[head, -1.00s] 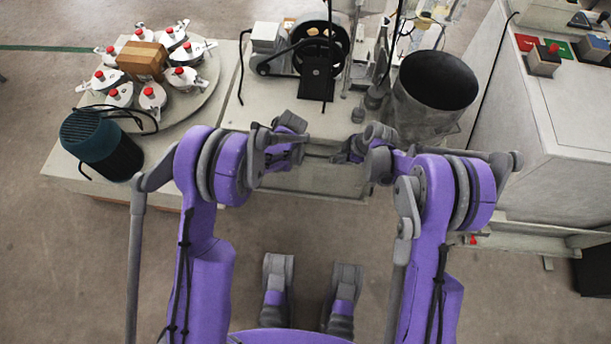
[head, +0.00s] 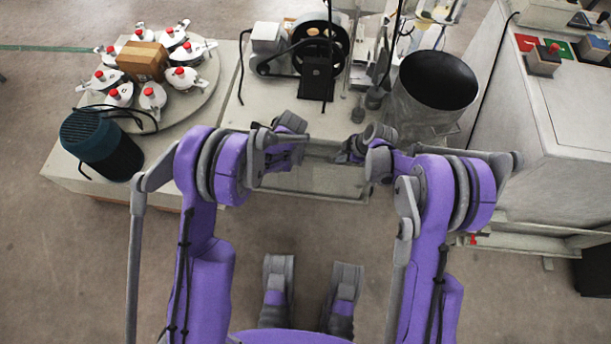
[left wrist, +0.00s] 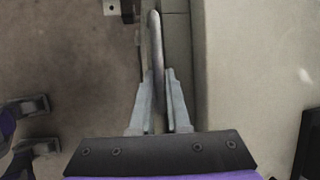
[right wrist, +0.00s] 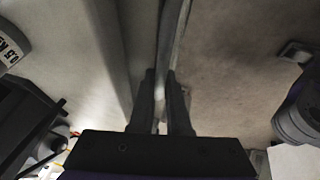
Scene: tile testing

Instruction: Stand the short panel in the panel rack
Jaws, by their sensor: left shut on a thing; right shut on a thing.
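A thin strip, which looks like the short panel seen edge-on, runs between the fingers of my left gripper (left wrist: 158,78) in the left wrist view; its rounded end (left wrist: 155,35) points up the picture. A similar thin edge (right wrist: 174,40) runs up from between the fingers of my right gripper (right wrist: 161,80). Both grippers are shut on it. In the head view my left gripper (head: 302,148) and right gripper (head: 343,155) face each other at the front of the middle bench. The panel itself is hard to make out there. I cannot pick out the panel rack.
The middle bench (head: 240,120) carries a belt-driven wheel (head: 320,45) and a dark open cylinder (head: 437,95). A round plate with red-knobbed pots and a dark teal motor (head: 100,145) stand on the left. A grey cabinet (head: 560,130) stands at right. Floor before the bench is clear.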

